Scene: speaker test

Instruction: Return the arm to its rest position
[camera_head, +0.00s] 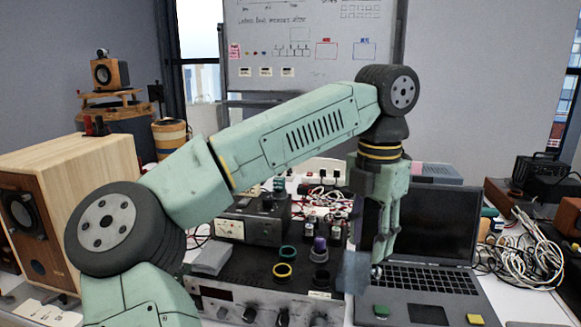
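My arm is pale green with dark grey joints and reaches from the lower left across the view, bending down at the right. My gripper (372,258) points down in front of the open laptop (432,222), over the left part of its keyboard. A grey-blue block-like piece (353,273) shows at the lower left of the fingers. I cannot tell whether it is a finger pad or a separate thing. The gap between the fingers is not clear from this side, and no object is plainly held.
A grey equipment box (235,270) carries coloured rings and a purple-topped piece (319,246). Green (381,311) and yellow (475,319) blocks sit at the laptop's front. A wooden speaker (75,205) stands left, a cable heap (525,255) lies right, and a whiteboard (305,45) stands behind.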

